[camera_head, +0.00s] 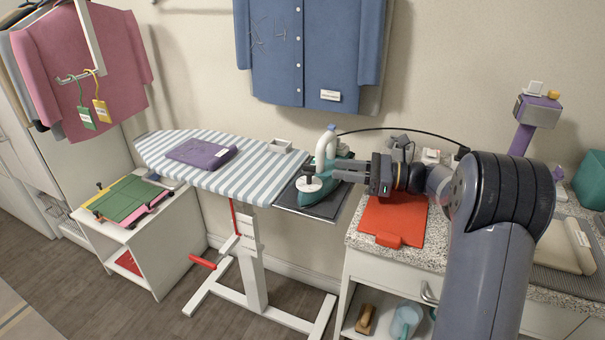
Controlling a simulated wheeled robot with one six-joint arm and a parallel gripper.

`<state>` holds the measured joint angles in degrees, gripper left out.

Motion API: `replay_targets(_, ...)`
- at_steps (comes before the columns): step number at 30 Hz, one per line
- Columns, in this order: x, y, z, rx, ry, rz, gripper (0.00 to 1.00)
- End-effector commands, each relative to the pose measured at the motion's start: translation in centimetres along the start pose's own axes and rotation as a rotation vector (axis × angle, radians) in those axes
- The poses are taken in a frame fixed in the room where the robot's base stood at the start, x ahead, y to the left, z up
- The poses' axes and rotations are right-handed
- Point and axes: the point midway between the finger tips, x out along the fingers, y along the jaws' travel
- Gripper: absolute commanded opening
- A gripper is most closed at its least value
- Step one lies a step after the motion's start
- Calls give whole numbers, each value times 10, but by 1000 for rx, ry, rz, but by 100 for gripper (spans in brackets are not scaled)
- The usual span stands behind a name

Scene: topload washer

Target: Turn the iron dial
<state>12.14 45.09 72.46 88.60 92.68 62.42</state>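The iron (326,145), white and teal, stands on a dark rest plate (330,203) at the right end of the striped ironing board (225,160). A round pale disc with a small dark knob, which looks like the iron dial (309,184), shows at the iron's front left. My gripper (335,170) reaches in from the right with its fingers pointing left at the iron. Its two fingers look parted, with nothing seen between them. The tips are close to the iron's body, right of the dial; whether they touch the iron is unclear.
A black cord (400,129) arches from behind the iron to the right. A folded purple cloth (201,153) and a small white box (281,146) lie on the board. A red board (393,217) lies on the counter beneath my arm. A blue shirt (311,50) hangs behind.

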Motion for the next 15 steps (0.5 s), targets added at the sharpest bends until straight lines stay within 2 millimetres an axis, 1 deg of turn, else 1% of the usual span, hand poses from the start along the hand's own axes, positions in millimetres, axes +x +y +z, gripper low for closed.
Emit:
replay_targets(1,4,0,-4,-1,0,2,32)
replay_targets(5,20,1,-2,-1,0,3,32)
replay_targets(12,66,1,-2,0,0,5,32)
replay_targets(15,83,1,-2,0,-1,4,32)
